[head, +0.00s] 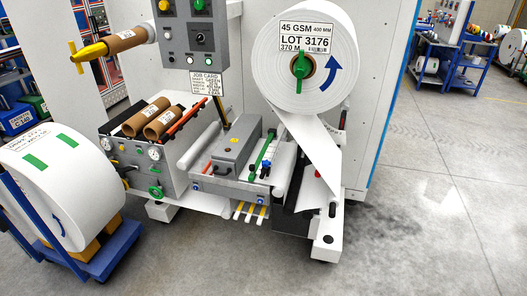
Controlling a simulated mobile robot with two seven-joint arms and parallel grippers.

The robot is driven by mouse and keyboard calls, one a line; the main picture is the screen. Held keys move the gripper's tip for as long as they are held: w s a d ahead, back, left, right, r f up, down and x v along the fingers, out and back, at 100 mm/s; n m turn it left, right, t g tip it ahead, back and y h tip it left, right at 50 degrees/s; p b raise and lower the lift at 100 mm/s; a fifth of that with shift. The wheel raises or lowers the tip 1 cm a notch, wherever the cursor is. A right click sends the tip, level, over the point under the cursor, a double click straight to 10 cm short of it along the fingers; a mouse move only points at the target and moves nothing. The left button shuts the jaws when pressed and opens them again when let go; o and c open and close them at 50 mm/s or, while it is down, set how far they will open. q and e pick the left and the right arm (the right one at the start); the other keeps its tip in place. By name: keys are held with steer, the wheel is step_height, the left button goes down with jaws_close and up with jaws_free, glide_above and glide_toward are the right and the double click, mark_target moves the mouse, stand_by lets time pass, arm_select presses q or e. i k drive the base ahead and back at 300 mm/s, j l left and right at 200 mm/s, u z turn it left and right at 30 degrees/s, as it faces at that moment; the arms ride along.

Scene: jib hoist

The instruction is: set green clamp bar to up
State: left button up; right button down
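A narrow green bar (261,154), which looks like the green clamp bar, runs slantwise across the machine's low grey table (225,187) in the middle of the head view. It appears to lie along the table beside a white strip with small blue parts. I cannot tell for sure whether it is raised or lowered. Neither of my grippers is in view.
A large white paper roll (335,80) with a green handle (300,72) hangs above right, its web running down. A control box (193,35) is above. Another roll (60,190) on a blue cart stands left. The floor (430,200) at right is clear.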

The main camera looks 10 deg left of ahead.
mark_target(254, 169)
steer(key=i+u, duration=0.25)
steer(key=i, duration=0.5)
steer(key=i+l+u, duration=0.15)
steer(key=i+u, duration=0.15)
steer(key=i, duration=0.45)
